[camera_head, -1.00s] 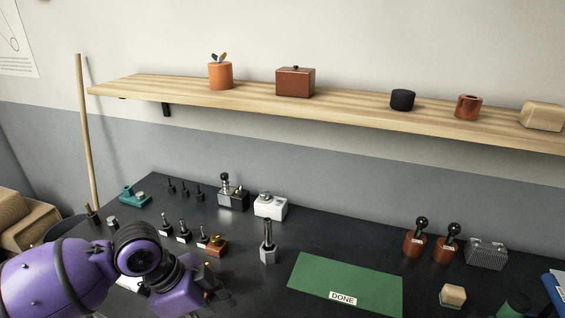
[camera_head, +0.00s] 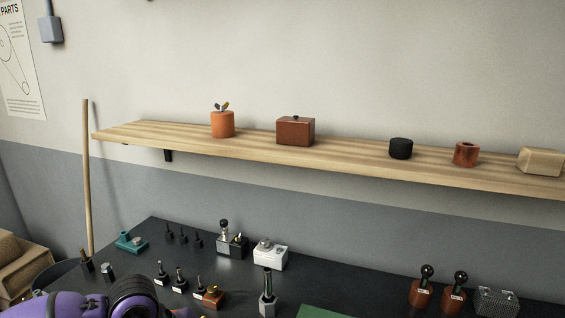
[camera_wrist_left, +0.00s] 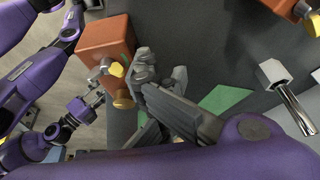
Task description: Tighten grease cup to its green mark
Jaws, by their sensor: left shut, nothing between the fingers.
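A similar small block with a brass top (camera_head: 210,296) stands on the bench in the head view. There only my purple left arm shows at the bottom left, its gripper out of frame.
The dark bench (camera_head: 330,283) carries several small black-handled parts, a grey block (camera_head: 232,245), a white block (camera_head: 270,257) and an upright metal post (camera_head: 268,292). A green mat (camera_head: 325,312) lies at the front. A wooden shelf (camera_head: 350,165) runs above the bench.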

